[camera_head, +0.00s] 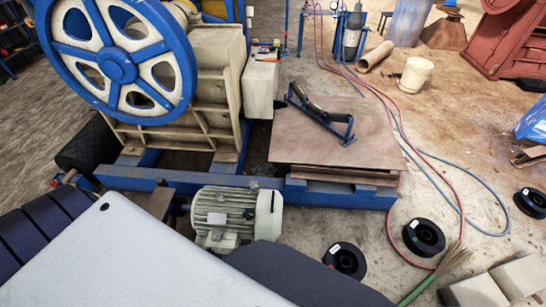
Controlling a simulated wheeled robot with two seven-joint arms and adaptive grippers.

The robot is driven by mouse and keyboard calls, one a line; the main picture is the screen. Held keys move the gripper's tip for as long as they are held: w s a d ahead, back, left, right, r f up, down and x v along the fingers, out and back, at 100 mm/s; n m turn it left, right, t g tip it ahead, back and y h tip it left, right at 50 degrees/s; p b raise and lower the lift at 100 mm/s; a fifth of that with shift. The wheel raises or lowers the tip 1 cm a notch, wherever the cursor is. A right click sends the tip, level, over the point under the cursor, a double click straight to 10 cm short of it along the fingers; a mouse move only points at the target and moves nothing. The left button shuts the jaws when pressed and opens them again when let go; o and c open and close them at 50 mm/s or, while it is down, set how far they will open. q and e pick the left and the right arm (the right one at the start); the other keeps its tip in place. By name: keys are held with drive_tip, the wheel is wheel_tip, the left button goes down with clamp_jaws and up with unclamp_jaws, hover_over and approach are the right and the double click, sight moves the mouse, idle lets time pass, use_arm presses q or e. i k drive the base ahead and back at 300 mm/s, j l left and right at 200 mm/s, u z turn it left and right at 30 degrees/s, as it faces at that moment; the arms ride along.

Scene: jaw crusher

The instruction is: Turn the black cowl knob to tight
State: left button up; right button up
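A pale green electric motor (228,212) with a finned body stands at the lower middle, in front of the blue frame. Its smooth end cowl (268,215) is on the right side. Small dark spots show on and near the cowl, but they are too small for me to tell which is the black knob or how it is turned. Neither of my grippers is in view.
The jaw crusher's blue flywheel (117,67) stands at upper left above a blue base beam (240,187). A brown board stack (350,145) carries a blue-black tool (322,112). Black spools (424,237), hoses and a green broom (455,258) lie on the right floor.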

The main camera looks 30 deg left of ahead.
sight(248, 214)
drive_tip(key=u, duration=1)
